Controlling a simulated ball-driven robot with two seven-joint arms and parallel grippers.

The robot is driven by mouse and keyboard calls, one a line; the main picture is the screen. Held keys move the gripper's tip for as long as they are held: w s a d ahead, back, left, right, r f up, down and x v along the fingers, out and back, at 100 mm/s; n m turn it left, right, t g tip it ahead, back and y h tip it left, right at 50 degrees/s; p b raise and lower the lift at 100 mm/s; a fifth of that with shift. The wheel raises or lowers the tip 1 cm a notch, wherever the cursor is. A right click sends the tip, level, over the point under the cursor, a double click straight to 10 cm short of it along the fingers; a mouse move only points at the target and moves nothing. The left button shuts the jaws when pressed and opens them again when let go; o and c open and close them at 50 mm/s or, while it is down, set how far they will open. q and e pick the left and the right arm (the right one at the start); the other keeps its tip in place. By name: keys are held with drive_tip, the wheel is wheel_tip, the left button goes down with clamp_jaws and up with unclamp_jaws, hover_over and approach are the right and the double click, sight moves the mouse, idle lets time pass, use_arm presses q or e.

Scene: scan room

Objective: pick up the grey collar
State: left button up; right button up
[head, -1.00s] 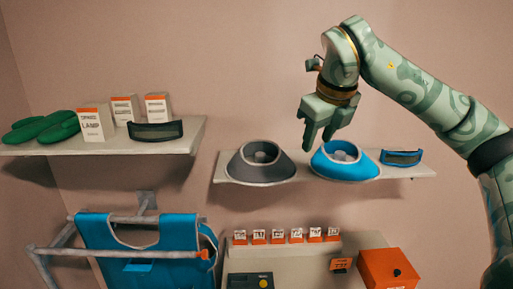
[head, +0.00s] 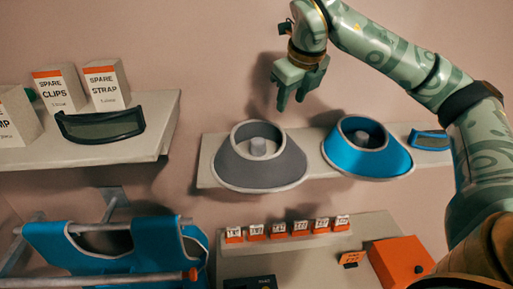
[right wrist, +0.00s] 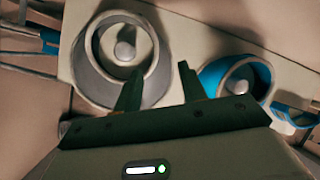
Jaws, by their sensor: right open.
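The grey collar (head: 262,160) is a cone-shaped ring with a pale rim, sitting around a short peg on the right-hand wall shelf. It also shows in the right wrist view (right wrist: 90,78), at upper left. My right gripper (head: 292,108) is open and empty, above and slightly to the right of the grey collar in the head view. In the right wrist view its two fingertips (right wrist: 160,75) point toward the shelf, the left one overlapping the collar's right side in the picture. I cannot tell whether they touch. My left gripper is not in view.
A blue collar (head: 365,155) sits around its own peg just right of the grey one, with a blue-framed visor (head: 430,140) beyond. Another shelf (head: 150,145) at left holds a dark visor (head: 100,126) and boxes. Below are a blue apron (head: 120,255) on a rail and an orange box (head: 398,262).

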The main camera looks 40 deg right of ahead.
hover_over(281, 128)
drive_tip(key=s, duration=0.2)
wheel_tip(281, 128, down, 5)
drive_tip(key=shift+w+d+r, duration=0.1)
drive_tip(key=shift+r, duration=0.05)
drive_tip(key=shift+w+d+f, duration=0.1)
drive_tip(key=shift+d+f, duration=0.05)
drive_tip(key=shift+f, duration=0.05)
drive_tip(key=shift+w+f, duration=0.1)
drive_tip(key=shift+f, duration=0.2)
drive_tip(key=f, duration=0.1)
drive_tip(key=w+f, duration=0.1)
drive_tip(key=f+p, duration=0.1)
drive_tip(key=shift+w+a+f, duration=0.15)
drive_tip(key=shift+w+a, duration=0.1)
drive_tip(key=shift+w, duration=0.05)
drive_tip(key=shift+w+d+f, duration=0.2)
drive_tip(key=shift+f, duration=0.2)
drive_tip(key=shift+s+r, duration=0.1)
drive_tip(key=c, duration=0.8)
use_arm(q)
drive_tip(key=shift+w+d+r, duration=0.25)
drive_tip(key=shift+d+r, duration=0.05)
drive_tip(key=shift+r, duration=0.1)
use_arm(e)
clamp_jaws()
